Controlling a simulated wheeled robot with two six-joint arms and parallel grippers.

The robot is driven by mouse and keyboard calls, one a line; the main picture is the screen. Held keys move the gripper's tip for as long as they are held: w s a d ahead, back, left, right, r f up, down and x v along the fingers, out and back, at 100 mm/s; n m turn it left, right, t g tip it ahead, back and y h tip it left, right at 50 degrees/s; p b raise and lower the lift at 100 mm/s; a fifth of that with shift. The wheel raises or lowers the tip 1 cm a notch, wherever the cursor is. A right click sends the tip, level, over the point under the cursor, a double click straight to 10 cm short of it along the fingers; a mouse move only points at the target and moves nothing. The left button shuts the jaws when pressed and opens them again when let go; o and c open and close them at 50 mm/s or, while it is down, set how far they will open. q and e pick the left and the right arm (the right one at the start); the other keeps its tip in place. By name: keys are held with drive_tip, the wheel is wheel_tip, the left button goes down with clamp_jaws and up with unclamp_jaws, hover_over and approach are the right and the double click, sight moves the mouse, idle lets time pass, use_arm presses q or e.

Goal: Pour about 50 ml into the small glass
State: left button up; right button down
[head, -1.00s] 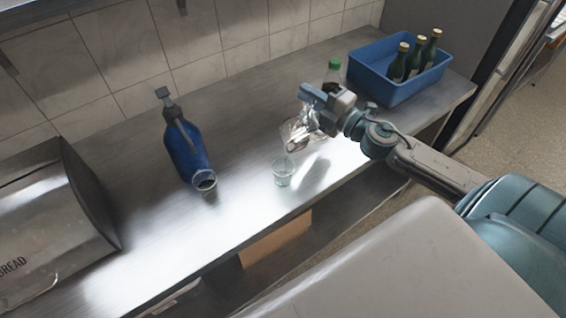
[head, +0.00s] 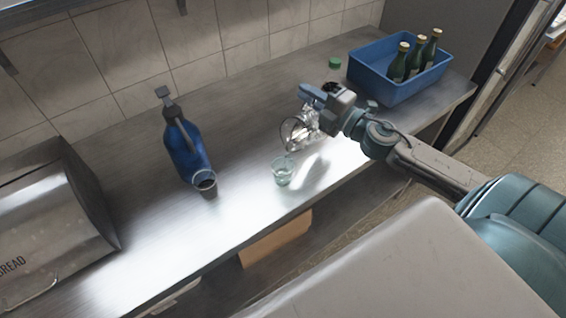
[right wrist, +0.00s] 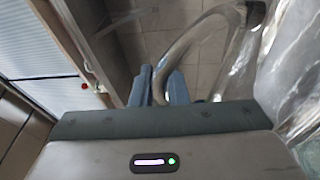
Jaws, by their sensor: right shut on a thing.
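My right gripper (head: 318,97) is shut on the handle of a clear jug (head: 299,131). The jug is held tilted, its open mouth toward the lower left, above and just behind the small glass. The small clear glass (head: 283,173) stands upright on the steel counter. I cannot make out its liquid level or a stream now. In the right wrist view the jug's curved clear handle (right wrist: 190,50) runs by the blue fingers (right wrist: 160,86), and its clear wall (right wrist: 295,80) fills the right side. My left gripper is not in view.
A blue spray bottle (head: 184,146) and a dark-mouthed cup (head: 205,182) stand to the left. A green cap (head: 335,63) shows behind my gripper. A blue crate (head: 374,76) with green bottles is at the back right; a bread bin (head: 45,225) is at the left. The counter between is clear.

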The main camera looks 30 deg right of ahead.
drive_tip(key=shift+r, duration=0.15)
idle(0.4)
drive_tip(key=shift+w+d+f+m, duration=0.1)
drive_tip(key=shift+d+f+m, duration=0.2)
drive_tip(key=shift+f, duration=0.15)
drive_tip(key=shift+w+d+f+m+b, duration=0.1)
drive_tip(key=shift+d+f+m+b, duration=0.15)
drive_tip(key=shift+f+m+b, duration=0.45)
drive_tip(key=shift+w+d+f+m+b, duration=0.15)
drive_tip(key=shift+d+m+b, duration=0.25)
drive_tip(key=shift+b, duration=0.5)
drive_tip(key=shift+d, duration=0.2)
drive_tip(key=shift+w+d+r+m, duration=0.25)
drive_tip(key=shift+d+m, duration=0.1)
drive_tip(key=shift+m, duration=0.55)
